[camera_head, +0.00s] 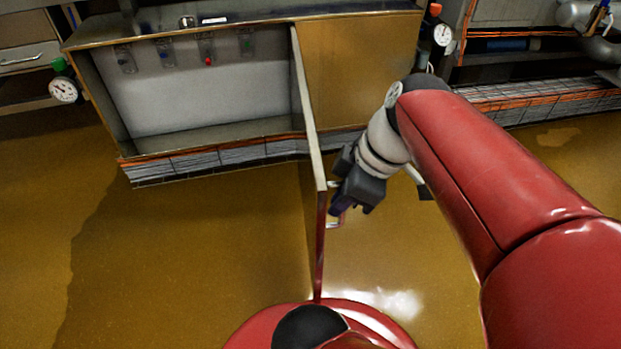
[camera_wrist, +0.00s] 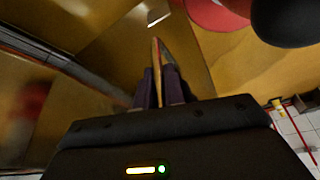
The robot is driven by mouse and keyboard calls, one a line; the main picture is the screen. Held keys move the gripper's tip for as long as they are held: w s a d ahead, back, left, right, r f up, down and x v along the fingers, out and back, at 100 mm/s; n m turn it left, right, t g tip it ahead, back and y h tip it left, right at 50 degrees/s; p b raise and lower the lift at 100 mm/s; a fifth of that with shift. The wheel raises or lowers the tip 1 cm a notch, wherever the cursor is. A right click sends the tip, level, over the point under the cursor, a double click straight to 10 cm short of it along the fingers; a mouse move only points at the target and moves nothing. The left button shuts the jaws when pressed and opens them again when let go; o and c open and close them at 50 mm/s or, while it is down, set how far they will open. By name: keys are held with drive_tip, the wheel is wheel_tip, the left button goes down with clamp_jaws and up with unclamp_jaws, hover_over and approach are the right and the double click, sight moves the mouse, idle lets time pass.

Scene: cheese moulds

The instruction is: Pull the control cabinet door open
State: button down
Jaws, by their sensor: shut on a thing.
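The control cabinet (camera_head: 195,90) stands at the upper left of the head view. Its door (camera_head: 308,110) is swung wide open and shows almost edge-on, pointing toward me. The inside is visible, with a pale back panel and several small switches. My gripper (camera_head: 338,206) is on the right side of the door near its free edge. It is shut on the door's handle (camera_head: 335,224), part of which shows below the fingers. In the wrist view my two dark fingers (camera_wrist: 165,82) are close together, with a thin piece between them.
A gauge (camera_head: 64,90) is left of the cabinet and another (camera_head: 442,35) is right of it. My red base is just below the door's lower end. The brown floor (camera_head: 190,250) left of the door is clear.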

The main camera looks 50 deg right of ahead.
drive_tip(key=shift+s, duration=0.15)
drive_tip(key=c, duration=1.5)
unclamp_jaws()
drive_tip(key=p+v, duration=0.2)
drive_tip(key=v, duration=0.5)
drive_tip(key=shift+s+r, duration=0.2)
drive_tip(key=shift+r, duration=0.1)
